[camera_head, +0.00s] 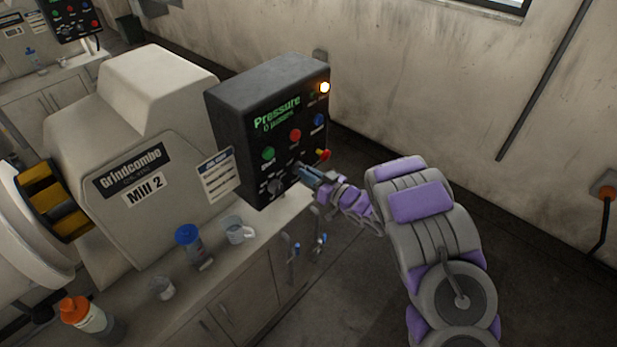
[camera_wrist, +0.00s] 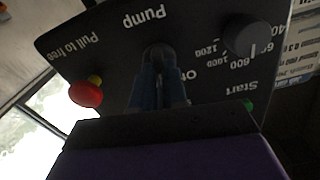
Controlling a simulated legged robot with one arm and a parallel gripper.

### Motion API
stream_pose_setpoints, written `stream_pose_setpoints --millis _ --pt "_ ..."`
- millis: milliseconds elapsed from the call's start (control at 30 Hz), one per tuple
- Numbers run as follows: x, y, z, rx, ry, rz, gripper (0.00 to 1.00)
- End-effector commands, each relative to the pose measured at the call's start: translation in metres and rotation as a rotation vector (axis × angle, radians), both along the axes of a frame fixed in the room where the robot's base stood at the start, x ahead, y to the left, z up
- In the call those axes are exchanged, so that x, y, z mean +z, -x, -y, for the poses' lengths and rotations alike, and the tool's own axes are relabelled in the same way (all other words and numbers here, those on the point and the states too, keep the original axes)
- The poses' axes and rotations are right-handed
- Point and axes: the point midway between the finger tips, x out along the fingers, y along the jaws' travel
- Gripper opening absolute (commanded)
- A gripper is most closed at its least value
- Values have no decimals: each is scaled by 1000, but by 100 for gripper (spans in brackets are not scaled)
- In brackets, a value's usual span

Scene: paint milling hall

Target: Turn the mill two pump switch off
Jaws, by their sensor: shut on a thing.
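The Mill 2 control box (camera_head: 262,125) is a dark box on the counter beside the cream mill housing (camera_head: 150,150) labelled "Grindcombo Mill 2". Its panel appears upside down in the wrist view. The pump switch (camera_wrist: 157,50) is a dark knob under the word "Pump". My gripper (camera_head: 303,171) is at the lower part of the panel. In the wrist view my gripper (camera_wrist: 160,85) has its blue-grey fingers closed around the knob. A partly covered label starting "O" shows beside the fingers. The fingers hide much of the knob, so its pointer direction cannot be told.
A speed dial (camera_wrist: 247,38) and the red "Pull to free" button (camera_wrist: 86,94) flank the switch. A yellow lamp (camera_head: 324,87) glows at the box's top right.

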Motion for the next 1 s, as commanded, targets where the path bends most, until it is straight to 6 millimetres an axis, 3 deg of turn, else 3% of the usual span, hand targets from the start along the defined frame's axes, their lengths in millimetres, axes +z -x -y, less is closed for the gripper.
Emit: stream_pose_setpoints --millis 500,1000 --pt "-4 1 0 -2 288 364 0" --pt "-3 3 -1 1 421 532 0"
